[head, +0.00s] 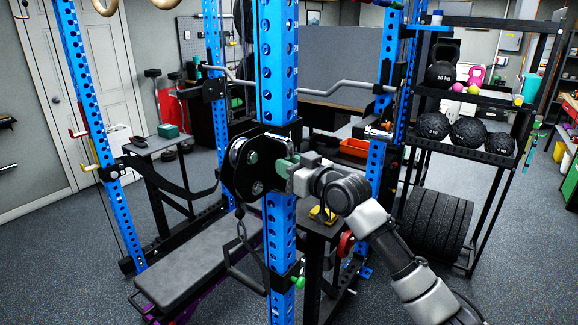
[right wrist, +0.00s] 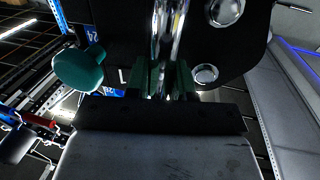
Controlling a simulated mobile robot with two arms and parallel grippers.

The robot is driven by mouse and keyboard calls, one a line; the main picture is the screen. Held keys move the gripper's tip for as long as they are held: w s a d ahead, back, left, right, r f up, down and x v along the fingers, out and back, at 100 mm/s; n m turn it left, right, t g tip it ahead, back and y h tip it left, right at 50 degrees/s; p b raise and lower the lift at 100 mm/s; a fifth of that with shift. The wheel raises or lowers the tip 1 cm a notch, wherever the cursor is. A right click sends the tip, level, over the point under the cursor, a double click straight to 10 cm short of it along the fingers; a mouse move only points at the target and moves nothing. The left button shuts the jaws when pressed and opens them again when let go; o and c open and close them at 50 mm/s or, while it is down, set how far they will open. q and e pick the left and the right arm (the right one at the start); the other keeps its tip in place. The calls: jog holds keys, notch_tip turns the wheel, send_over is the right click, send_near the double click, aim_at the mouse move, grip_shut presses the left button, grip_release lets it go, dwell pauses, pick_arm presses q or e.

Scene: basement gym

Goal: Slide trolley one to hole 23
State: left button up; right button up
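Trolley one appears to be the black pulley carriage (head: 245,165) on the front blue upright (head: 277,75). It has round pulleys on its left side, and a chain with a black handle (head: 245,262) hangs below it. My right gripper (head: 288,165) reaches it from the right at mid-height. In the right wrist view the green fingers (right wrist: 163,80) close around a vertical chrome bar (right wrist: 167,40) on the trolley's black plate (right wrist: 225,50). A teal knob (right wrist: 78,70) stands left of the fingers. A blue surface beside it shows the number 24. My left gripper is out of view.
A padded bench (head: 200,262) lies left of the upright. A bent barbell (head: 335,88) spans the rack behind. A shelf (head: 465,145) with black balls stands at right, with large plates (head: 437,222) below it. A green-ended pin (head: 297,282) sticks out low on the upright.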

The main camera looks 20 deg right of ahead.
grip_shut()
notch_tip(320, 180, down, 5)
jog(key=b, duration=0.3)
jog(key=shift+f, duration=0.15)
jog(key=o, duration=0.6)
grip_release()
jog(key=shift+r, duration=0.2)
jog(key=shift+o, duration=0.2)
jog(key=b+v, duration=0.3)
jog(key=v, duration=0.8)
